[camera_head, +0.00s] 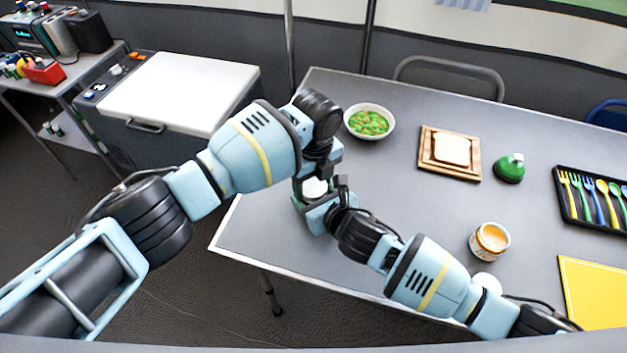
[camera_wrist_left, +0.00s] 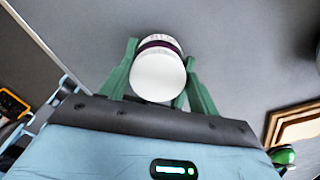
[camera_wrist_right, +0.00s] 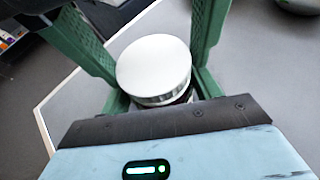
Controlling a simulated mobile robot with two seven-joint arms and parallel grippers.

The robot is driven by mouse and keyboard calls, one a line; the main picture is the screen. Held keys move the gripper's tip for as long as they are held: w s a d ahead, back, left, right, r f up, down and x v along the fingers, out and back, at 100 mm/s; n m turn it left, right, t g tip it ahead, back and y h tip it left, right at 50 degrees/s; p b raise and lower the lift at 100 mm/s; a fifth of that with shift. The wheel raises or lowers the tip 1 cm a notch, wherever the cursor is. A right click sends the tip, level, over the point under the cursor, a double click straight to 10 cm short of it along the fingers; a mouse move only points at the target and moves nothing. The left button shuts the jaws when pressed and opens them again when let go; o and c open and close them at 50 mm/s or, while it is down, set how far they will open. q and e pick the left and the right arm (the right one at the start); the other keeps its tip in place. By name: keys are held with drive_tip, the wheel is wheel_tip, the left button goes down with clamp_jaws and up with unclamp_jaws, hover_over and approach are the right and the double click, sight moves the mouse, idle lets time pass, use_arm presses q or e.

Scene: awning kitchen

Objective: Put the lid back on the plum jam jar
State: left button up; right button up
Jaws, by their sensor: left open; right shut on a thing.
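The plum jam jar stands at the table's left end, between my two grippers. In the left wrist view its dark purple side (camera_wrist_left: 160,43) shows as a band behind the white lid (camera_wrist_left: 158,78). The lid also shows from above in the right wrist view (camera_wrist_right: 154,64), with a ribbed rim, over the jar's mouth. I cannot tell if it is seated fully. My right gripper (camera_head: 312,203) is shut on the jar, below the lid. My left gripper (camera_head: 321,168) is open, with its green fingers either side of the lid. In the head view my arms hide most of the jar.
An open orange jam jar (camera_head: 490,241) stands at the right, with a white disc (camera_head: 487,282) near it. The table's middle is clear.

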sight(307, 188)
use_arm(q)
drive_tip(key=shift+o, duration=0.4)
drive_tip(key=f, duration=0.1)
drive_tip(key=s+a+f, duration=0.1)
drive_tip(key=shift+a+f+g, duration=0.3)
drive_tip(key=shift+f, duration=0.05)
use_arm(e)
drive_tip(key=r, duration=0.2)
drive_tip(key=w+a+r, duration=0.1)
drive_tip(key=shift+t+y, duration=0.3)
drive_tip(key=shift+y, duration=0.1)
clamp_jaws()
use_arm(q)
drive_tip(key=o, duration=0.3)
drive_tip(key=shift+r, duration=0.15)
drive_tip(key=shift+o, duration=0.5)
drive_tip(key=r, duration=0.3)
drive_tip(key=d+r, duration=0.1)
drive_tip(key=r, duration=0.2)
drive_tip(key=w+r, duration=0.1)
drive_tip(key=r, duration=0.2)
drive_tip(key=shift+d+r, duration=0.1)
drive_tip(key=shift+d, duration=0.2)
use_arm(e)
drive_tip(key=shift+d+f, duration=0.15)
drive_tip(key=shift+f, duration=0.05)
use_arm(q)
drive_tip(key=shift+r, duration=0.55)
use_arm(e)
drive_tip(key=shift+f, duration=0.15)
